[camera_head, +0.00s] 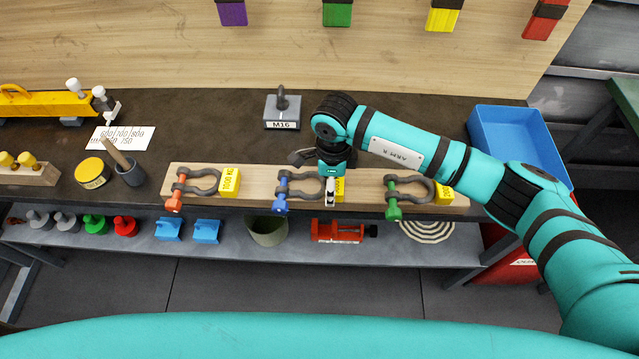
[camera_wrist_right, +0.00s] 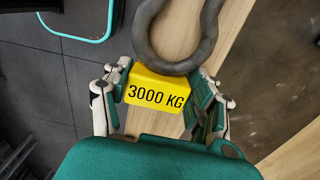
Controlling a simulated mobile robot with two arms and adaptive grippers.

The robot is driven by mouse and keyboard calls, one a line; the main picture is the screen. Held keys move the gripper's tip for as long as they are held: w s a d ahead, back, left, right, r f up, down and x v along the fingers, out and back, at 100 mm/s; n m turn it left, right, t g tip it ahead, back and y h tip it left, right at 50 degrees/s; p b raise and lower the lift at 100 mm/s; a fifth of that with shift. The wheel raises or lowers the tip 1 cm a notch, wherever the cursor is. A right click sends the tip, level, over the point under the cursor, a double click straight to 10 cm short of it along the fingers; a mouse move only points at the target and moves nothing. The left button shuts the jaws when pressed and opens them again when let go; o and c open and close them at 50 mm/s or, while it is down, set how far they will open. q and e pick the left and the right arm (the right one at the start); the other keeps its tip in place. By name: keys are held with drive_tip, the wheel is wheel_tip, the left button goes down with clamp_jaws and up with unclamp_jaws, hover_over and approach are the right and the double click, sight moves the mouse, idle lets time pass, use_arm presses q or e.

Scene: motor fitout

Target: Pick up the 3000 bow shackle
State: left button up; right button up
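Three bow shackles lie in a row on a wooden board (camera_head: 365,199). The middle one, with a blue pin (camera_head: 281,196), has my right gripper (camera_head: 331,191) over its yellow tag block. In the right wrist view, the yellow block (camera_wrist_right: 157,92) reads 3000 KG and joins the grey bow (camera_wrist_right: 178,60). The fingers of my right gripper (camera_wrist_right: 160,98) stand on either side of this block, very near its sides; they look open around it, though contact is hard to judge. My arm and gripper hide part of the middle shackle in the head view. My left gripper is not in view.
The orange-pin shackle (camera_head: 199,184) lies to the left and the green-pin shackle (camera_head: 410,188) to the right. An M16 block (camera_head: 283,112) stands behind the board. A blue bin (camera_head: 515,135) is at the right. A lower shelf (camera_head: 290,245) holds several items.

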drive_tip(key=shift+r, duration=0.1)
drive_tip(key=c, duration=1)
